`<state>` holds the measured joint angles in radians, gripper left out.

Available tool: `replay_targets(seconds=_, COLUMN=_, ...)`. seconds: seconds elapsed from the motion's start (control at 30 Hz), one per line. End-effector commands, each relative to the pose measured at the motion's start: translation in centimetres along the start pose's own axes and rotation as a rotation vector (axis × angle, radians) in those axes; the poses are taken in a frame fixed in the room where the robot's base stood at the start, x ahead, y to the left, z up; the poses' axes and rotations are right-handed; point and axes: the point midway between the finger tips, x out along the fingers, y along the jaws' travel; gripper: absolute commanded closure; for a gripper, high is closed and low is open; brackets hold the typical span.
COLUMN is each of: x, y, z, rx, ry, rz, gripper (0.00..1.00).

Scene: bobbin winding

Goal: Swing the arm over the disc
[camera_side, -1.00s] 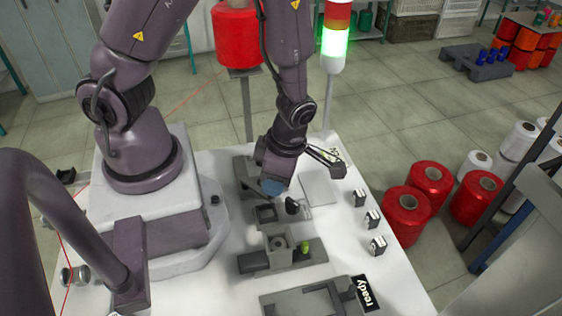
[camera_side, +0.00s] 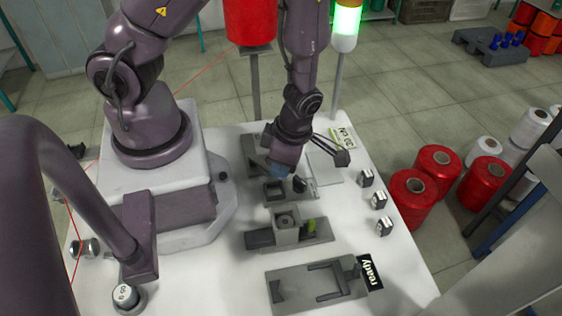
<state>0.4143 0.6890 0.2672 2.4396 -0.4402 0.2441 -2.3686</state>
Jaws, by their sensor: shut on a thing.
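My gripper (camera_side: 283,172) points down over the middle of the white bench. Just in front of the tip sits a square grey holder (camera_side: 274,191).
Several small black-and-white blocks (camera_side: 378,200) line the bench's right side. A grey fixture (camera_side: 318,285) with a "ready" sign (camera_side: 370,271) lies at the front. A red spool (camera_side: 251,22) and a lit green lamp (camera_side: 346,22) stand behind. A round gauge (camera_side: 126,297) is at lower left.

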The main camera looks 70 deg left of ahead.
Motion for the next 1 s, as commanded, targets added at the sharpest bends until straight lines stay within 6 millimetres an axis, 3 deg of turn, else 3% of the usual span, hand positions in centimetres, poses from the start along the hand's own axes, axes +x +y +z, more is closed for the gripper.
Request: replay_targets(seconds=1.0, x=-0.1, y=2.8, z=0.8, rx=-0.002, ry=0.001, rz=0.000, gripper=0.94)
